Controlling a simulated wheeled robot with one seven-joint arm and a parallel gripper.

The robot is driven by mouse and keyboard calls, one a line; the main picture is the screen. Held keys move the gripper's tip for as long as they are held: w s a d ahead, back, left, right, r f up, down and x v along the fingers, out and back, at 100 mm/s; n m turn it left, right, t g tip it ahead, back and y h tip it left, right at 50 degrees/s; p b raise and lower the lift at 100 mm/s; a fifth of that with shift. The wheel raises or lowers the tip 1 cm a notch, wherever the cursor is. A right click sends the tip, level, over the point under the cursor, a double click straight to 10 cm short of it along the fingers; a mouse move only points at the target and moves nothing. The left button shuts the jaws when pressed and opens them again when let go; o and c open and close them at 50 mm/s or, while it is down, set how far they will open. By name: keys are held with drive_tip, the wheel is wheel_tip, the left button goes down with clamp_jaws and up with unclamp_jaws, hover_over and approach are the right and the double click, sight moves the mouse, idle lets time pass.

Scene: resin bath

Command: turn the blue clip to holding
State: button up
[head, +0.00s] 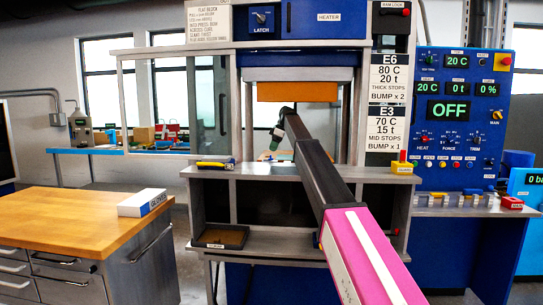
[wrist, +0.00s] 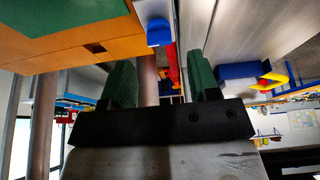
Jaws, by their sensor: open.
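A small blue piece that looks like the blue clip (wrist: 158,33) sits at the edge of the orange block in the wrist view, under a pale mount. A red strip (wrist: 172,62) hangs beside it. My gripper (wrist: 160,62) is open and empty, with its two green fingers apart. The clip shows ahead of the gap between the fingers, and I see no contact. In the head view, my gripper (head: 278,138) is inside the press opening, below the orange block (head: 283,91). The clip cannot be made out there.
Press columns stand on both sides of the opening. A wooden bench (head: 70,215) with a glove box (head: 145,203) stands at left.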

drive_tip(key=shift+x, duration=2.2)
drive_tip(key=shift+d+f, duration=0.1)
drive_tip(key=shift+d, duration=0.05)
drive_tip(key=c, duration=0.9)
